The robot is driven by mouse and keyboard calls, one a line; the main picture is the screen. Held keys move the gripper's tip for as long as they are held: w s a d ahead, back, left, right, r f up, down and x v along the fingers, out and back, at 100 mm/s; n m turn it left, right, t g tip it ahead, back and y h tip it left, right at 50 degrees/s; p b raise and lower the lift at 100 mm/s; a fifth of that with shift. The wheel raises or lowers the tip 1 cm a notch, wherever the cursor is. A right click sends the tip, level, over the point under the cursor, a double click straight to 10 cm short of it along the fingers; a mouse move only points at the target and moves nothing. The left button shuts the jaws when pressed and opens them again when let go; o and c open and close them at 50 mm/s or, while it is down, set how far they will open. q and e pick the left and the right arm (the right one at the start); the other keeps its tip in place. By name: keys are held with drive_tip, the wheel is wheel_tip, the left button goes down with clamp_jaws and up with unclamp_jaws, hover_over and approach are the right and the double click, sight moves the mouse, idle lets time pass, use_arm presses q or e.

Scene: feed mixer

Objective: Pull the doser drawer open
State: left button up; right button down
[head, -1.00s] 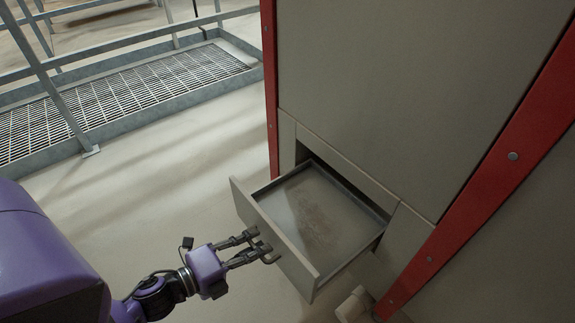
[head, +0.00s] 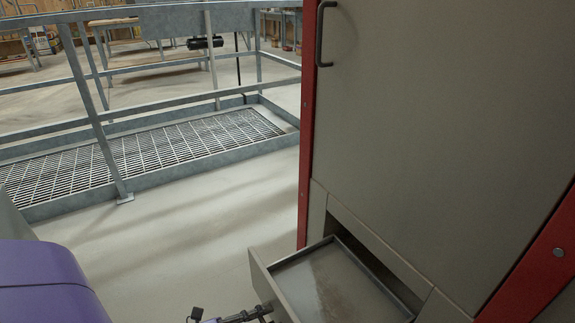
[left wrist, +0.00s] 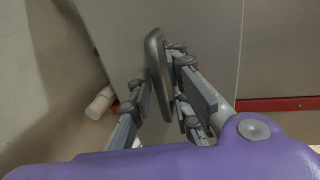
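The doser drawer (head: 262,281) is a shallow grey drawer low in the cabinet, and it stands well out of its opening. Its flat inner floor is visible, and its near end is cut off by the bottom of the head view. My left gripper (head: 256,314) is only partly visible at that edge, by the drawer front. In the left wrist view its fingers (left wrist: 160,88) stand apart on either side of the dark bar handle (left wrist: 157,62) on the drawer front (left wrist: 205,35). The handle lies close to the right-hand fingers, with a gap to the left-hand finger. My right gripper is out of view.
The tall grey cabinet (head: 430,120) has red corner posts (head: 309,110) and a door handle (head: 322,34) higher up. A metal railing (head: 95,115) and grated walkway (head: 150,155) lie to the left. The floor (head: 190,225) between is clear.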

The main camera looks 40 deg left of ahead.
use_arm(q)
drive_tip(key=v, duration=1.2)
